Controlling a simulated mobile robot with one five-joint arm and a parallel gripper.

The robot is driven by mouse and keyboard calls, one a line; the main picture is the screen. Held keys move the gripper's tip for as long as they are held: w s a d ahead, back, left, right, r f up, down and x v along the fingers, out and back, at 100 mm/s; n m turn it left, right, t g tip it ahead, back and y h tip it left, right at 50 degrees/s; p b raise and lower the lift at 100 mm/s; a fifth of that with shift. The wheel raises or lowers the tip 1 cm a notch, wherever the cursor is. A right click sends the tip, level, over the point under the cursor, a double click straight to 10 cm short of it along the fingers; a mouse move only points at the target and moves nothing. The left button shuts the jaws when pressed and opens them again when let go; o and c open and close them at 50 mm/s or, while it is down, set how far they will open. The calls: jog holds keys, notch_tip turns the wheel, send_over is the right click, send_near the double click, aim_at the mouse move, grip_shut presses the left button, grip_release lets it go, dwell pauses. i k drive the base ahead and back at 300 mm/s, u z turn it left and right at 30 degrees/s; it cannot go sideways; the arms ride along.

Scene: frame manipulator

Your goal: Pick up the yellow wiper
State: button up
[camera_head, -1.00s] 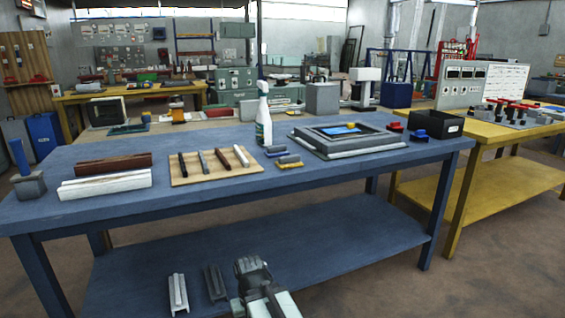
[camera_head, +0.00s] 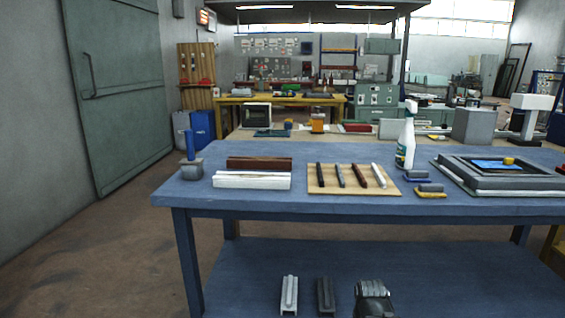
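My gripper (camera_head: 374,290) is at the bottom of the view, low in front of the table and well apart from the yellow wiper. Its fingers are small and seen from behind, so I cannot tell whether it is open or shut.
A spray bottle (camera_head: 406,138) stands behind the wipers. A grey frame (camera_head: 500,185) with a blue inset lies to their right. The wooden board (camera_head: 330,187) with several bars lies left. Grey rails (camera_head: 289,295) lie on the lower shelf. The floor left of the table is clear.

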aim_at(425, 190)
jog(key=u, duration=3.65)
jog(key=k, duration=1.05)
jog(key=z, duration=1.9)
jog(key=i, duration=0.85)
jog(key=z, duration=0.05)
